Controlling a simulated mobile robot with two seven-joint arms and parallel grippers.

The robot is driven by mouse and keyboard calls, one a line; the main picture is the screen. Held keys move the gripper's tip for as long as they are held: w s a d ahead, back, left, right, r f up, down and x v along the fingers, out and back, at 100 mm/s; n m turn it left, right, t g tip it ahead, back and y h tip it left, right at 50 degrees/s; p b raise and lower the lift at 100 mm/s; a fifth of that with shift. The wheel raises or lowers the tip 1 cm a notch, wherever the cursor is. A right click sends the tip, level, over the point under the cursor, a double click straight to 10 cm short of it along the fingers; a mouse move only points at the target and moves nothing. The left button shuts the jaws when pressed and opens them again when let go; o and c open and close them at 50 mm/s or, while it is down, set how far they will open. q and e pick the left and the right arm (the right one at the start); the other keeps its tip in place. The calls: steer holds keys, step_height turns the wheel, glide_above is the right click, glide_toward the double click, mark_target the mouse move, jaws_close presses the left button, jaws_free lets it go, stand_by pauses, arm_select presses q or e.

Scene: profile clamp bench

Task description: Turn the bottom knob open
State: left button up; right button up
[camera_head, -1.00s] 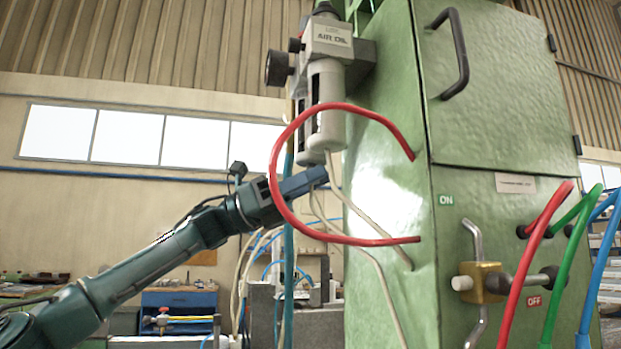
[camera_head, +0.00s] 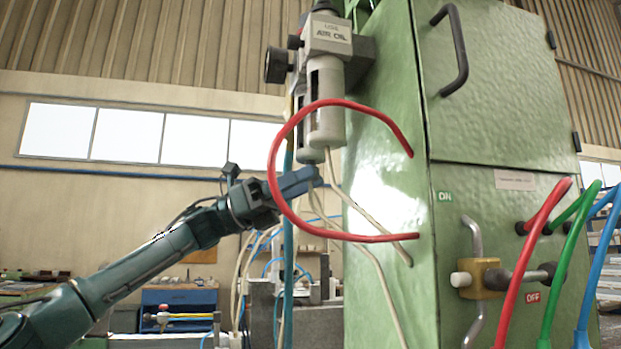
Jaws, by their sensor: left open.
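The air-oil unit (camera_head: 328,32) is a grey block on the side of the green cabinet, with two pale bowls (camera_head: 326,112) hanging below it. A black round knob (camera_head: 275,66) sticks out on its left side. My right gripper is not in view.
A red hose (camera_head: 345,104) loops across in front of my left gripper and the bowls. Thin beige tubes (camera_head: 372,262) hang below the bowls. The green cabinet (camera_head: 385,190) stands close on the right, with a brass valve (camera_head: 482,279). Open room lies left of the unit.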

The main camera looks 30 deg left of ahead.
arm_select(q)
steer(key=v, duration=1.1)
steer(key=shift+s+a+f, duration=0.15)
steer(key=shift+a, duration=0.1)
